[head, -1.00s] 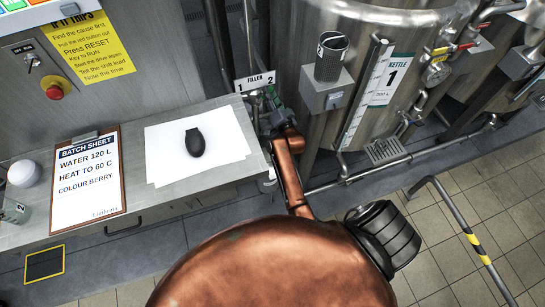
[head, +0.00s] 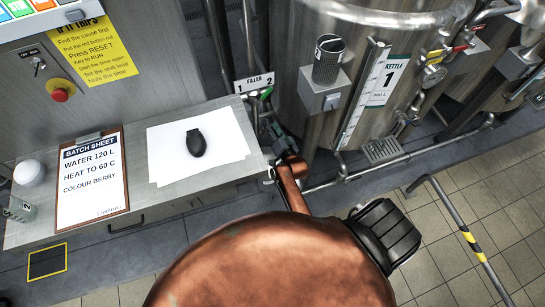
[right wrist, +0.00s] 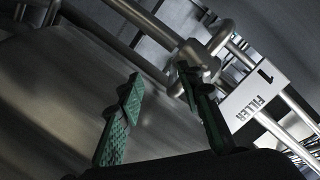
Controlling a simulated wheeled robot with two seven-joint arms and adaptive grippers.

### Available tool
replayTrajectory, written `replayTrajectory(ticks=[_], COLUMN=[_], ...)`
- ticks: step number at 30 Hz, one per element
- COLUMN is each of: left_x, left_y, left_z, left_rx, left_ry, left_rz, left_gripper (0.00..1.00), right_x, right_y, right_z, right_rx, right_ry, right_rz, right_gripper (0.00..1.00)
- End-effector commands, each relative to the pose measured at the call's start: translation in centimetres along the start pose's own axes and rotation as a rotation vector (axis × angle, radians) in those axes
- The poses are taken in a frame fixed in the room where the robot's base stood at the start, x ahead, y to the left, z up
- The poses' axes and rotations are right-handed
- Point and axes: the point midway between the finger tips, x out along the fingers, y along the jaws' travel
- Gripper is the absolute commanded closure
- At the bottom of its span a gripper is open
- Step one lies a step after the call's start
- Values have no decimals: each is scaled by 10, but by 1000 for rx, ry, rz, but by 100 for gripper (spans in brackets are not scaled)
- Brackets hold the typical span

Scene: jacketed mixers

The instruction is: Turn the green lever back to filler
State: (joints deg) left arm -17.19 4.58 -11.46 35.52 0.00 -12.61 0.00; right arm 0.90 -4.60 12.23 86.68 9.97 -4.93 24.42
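The white FILLER sign (head: 254,82), marked 1 and 2, stands behind the bench's right end in the head view; it also shows in the right wrist view (right wrist: 255,95). A small green piece (head: 266,94) shows at the sign's right end; I cannot tell whether it is the lever or a fingertip. My right gripper (right wrist: 158,75) has green ridged fingers spread apart, with nothing seen between them. Its right finger overlaps a metal pipe fitting (right wrist: 193,52) in that view; contact cannot be told. The lever is not clearly distinguishable. My left gripper is not in view.
The steel kettle (head: 340,130) stands right of the sign, with a grey box (head: 319,92) on its front. The bench (head: 135,150) holds a batch sheet (head: 92,180) and a dark oval object (head: 196,143) on white paper. Pipes crowd the valve area.

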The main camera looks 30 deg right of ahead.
Motion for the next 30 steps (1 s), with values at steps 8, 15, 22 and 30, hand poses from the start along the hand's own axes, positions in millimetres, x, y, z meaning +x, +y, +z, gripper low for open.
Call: replayTrajectory(ticks=[8,15,22,30], left_x=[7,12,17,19], left_y=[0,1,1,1], left_z=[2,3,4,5], left_rx=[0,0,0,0], left_ry=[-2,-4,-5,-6], left_rz=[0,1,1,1], left_gripper=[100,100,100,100], right_x=[-7,-16,-26,-34], right_y=[28,51,72,86], right_z=[47,86,119,140], right_rx=[-55,-100,-140,-169], right_ry=[-80,-148,-207,-248], right_rz=[33,58,79,92], right_gripper=[67,67,67,67])
